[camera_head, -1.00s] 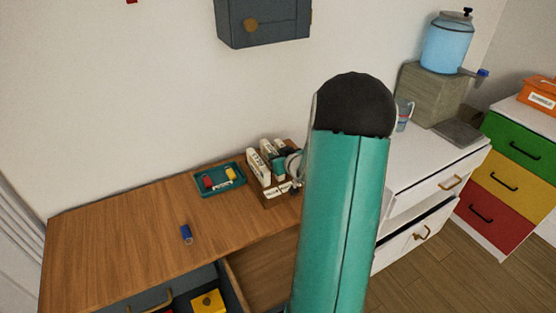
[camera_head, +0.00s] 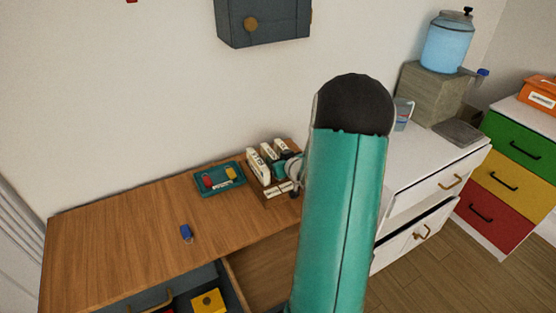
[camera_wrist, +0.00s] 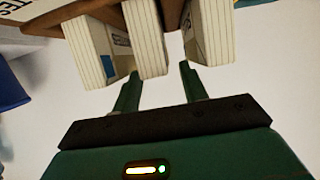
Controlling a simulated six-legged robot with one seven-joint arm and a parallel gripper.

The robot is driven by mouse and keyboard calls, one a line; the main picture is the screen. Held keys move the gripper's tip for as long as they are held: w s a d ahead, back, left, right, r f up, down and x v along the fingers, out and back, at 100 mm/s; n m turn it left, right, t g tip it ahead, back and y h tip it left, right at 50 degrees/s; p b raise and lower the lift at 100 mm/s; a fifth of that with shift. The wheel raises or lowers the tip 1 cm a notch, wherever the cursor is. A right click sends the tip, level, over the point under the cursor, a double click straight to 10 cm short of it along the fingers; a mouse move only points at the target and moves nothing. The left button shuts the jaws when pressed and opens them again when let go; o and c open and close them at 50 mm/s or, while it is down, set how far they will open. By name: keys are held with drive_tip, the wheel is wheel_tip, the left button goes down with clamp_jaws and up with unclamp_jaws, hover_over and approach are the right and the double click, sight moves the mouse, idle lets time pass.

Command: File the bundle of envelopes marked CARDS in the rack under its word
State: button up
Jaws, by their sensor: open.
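The wooden rack (camera_head: 272,199) stands at the right part of the desk and holds white envelope bundles (camera_head: 257,166) upright, side by side. Pale labels show on its front, too small to read. In the wrist view three bundle ends show: a left one (camera_wrist: 92,62), a middle one (camera_wrist: 147,45) and a right one (camera_wrist: 212,45). Letters ending in "TES" show at the upper left; I cannot read CARDS anywhere. My gripper (camera_wrist: 160,72) is open, its fingertips just below the middle bundle's end, one towards each side. In the head view my arm hides most of it.
A teal tray (camera_head: 206,193) with small red and yellow things lies left of the rack. A blue object (camera_head: 186,233) lies on the desk (camera_head: 120,240). An open drawer (camera_head: 235,290) juts out in front. A grey cabinet (camera_head: 270,25) hangs above. White drawers (camera_head: 425,195) stand at right.

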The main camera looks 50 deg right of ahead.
drive_tip(key=v, duration=1.2)
drive_tip(key=w+a+r+g+h, duration=0.1)
drive_tip(key=w+a+r+g, duration=0.1)
drive_tip(key=a+r, duration=0.5)
drive_tip(key=w+a+r+g, duration=0.2)
drive_tip(key=a+r, duration=0.3)
drive_tip(key=a, duration=0.4)
drive_tip(key=s+a+r+n+g+y, duration=0.1)
drive_tip(key=s+a+y, duration=0.1)
drive_tip(key=s+a, duration=0.4)
drive_tip(key=s+a+r+n+g+y, duration=0.1)
drive_tip(key=s+a, duration=0.5)
drive_tip(key=a, duration=0.9)
drive_tip(key=shift+s+r+n+g+y, duration=0.35)
drive_tip(key=shift+n+g+y, duration=0.35)
drive_tip(key=shift+y, duration=0.4)
